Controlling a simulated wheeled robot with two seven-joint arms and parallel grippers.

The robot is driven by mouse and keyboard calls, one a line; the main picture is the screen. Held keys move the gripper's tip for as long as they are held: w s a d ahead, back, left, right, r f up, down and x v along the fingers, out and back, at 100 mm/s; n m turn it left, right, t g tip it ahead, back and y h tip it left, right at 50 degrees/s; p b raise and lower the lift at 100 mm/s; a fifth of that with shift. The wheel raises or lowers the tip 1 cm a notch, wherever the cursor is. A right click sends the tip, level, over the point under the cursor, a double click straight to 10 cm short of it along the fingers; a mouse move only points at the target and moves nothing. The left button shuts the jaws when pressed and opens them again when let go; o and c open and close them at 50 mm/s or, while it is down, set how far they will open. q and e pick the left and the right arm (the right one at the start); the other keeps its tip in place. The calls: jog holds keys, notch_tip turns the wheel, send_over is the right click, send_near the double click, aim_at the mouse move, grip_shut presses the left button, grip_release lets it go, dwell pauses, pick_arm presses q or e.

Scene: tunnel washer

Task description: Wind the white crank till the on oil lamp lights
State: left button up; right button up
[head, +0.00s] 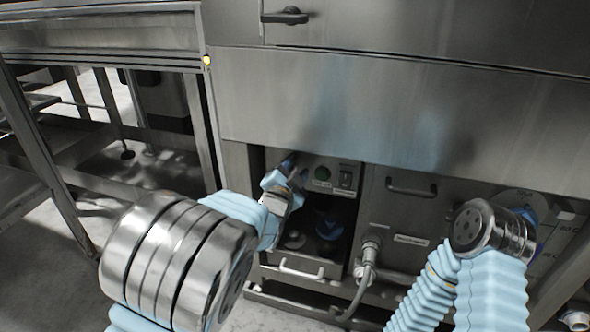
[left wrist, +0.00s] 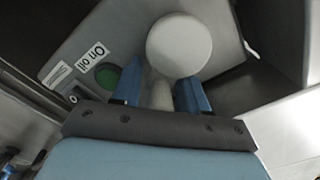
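The white crank shows in the left wrist view as a round pale knob (left wrist: 180,45) with a pale stem below it. The blue fingers of my left gripper (left wrist: 160,92) stand apart on either side of the stem; I cannot tell whether they touch it. In the head view my left gripper (head: 283,188) is at the left of the recessed panel and hides the crank. The oil lamp is a dull green disc (left wrist: 107,77) without visible glow, beside the "On oil" label (left wrist: 92,57). It also shows in the head view (head: 322,173). My right gripper is not visible.
A black switch (head: 345,180) sits right of the lamp. Below is a dark recess with a blue-topped part (head: 330,226) and a drawer handle (head: 302,270). A hose valve (head: 370,247) stands to the right. A steel panel (head: 400,120) overhangs the recess.

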pick_arm(q)
jog(key=c, duration=0.6)
jog(key=shift+c, duration=0.2)
jog(key=shift+f, duration=0.15)
jog(key=shift+s+d+f+m+b, duration=0.15)
jog(key=shift+f+m+b, duration=0.25)
jog(key=shift+m+b, duration=0.5)
jog(key=shift+f+m+b, duration=0.45)
jog(key=shift+m+b, duration=0.15)
jog(key=shift+m, duration=0.85)
jog(key=shift+f+m+b, duration=0.5)
jog(key=shift+m+b, duration=0.05)
jog(key=shift+m, duration=0.85)
jog(key=shift+f+m+b, duration=0.45)
jog(key=shift+m+b, duration=0.15)
jog(key=shift+m, duration=0.85)
